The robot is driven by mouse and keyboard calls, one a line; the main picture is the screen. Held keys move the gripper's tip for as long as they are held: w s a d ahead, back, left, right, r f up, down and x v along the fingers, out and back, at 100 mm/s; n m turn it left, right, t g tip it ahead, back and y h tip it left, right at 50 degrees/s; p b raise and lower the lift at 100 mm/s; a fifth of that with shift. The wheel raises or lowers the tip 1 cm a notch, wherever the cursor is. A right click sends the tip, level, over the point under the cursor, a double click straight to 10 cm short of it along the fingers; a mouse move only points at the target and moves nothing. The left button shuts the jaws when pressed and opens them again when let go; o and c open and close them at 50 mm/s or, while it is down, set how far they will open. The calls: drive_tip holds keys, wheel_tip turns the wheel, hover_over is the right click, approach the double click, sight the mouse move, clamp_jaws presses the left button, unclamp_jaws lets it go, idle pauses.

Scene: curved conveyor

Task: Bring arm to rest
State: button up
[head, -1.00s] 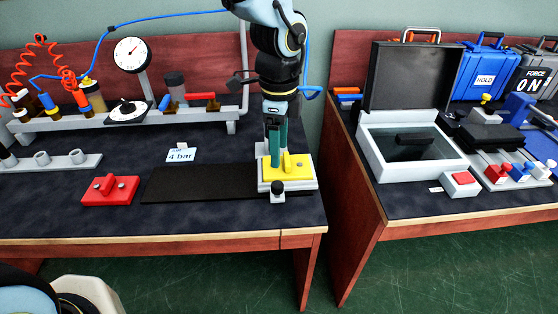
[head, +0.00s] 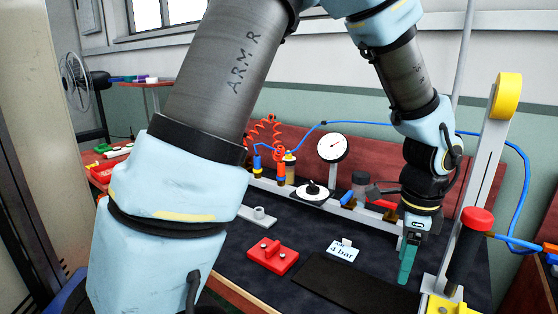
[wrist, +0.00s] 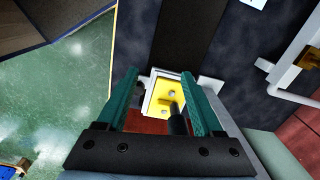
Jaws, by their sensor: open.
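My gripper (head: 407,262) points down over the bench in the head view, its teal fingers seen nearly edge-on. In the wrist view my gripper (wrist: 160,78) has its two teal fingers spread wide, with nothing clamped between them. A yellow plate (wrist: 169,93) on a pale base shows beyond and between the fingertips, with a dark round post in front of it. I cannot tell how far the fingertips are from it. In the head view a yellow part (head: 440,304) is cut off at the bottom edge.
A red block (head: 272,256), a "4 bar" card (head: 342,251) and a black mat (head: 355,284) lie on the bench. A pressure gauge (head: 332,148) stands behind. A tall grey bar with a yellow end (head: 508,95) and a red-topped black handle (head: 472,240) rise right of my gripper.

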drive_tip(key=w+a+r+n, duration=0.1)
drive_tip(key=w+a+n, duration=0.65)
drive_tip(key=a, duration=0.35)
drive_tip(key=w+a+r+n+t, duration=0.1)
drive_tip(key=a+n, duration=1.4)
drive_tip(key=a, duration=0.8)
drive_tip(key=shift+w+r, duration=0.35)
drive_tip(key=shift+r, duration=0.05)
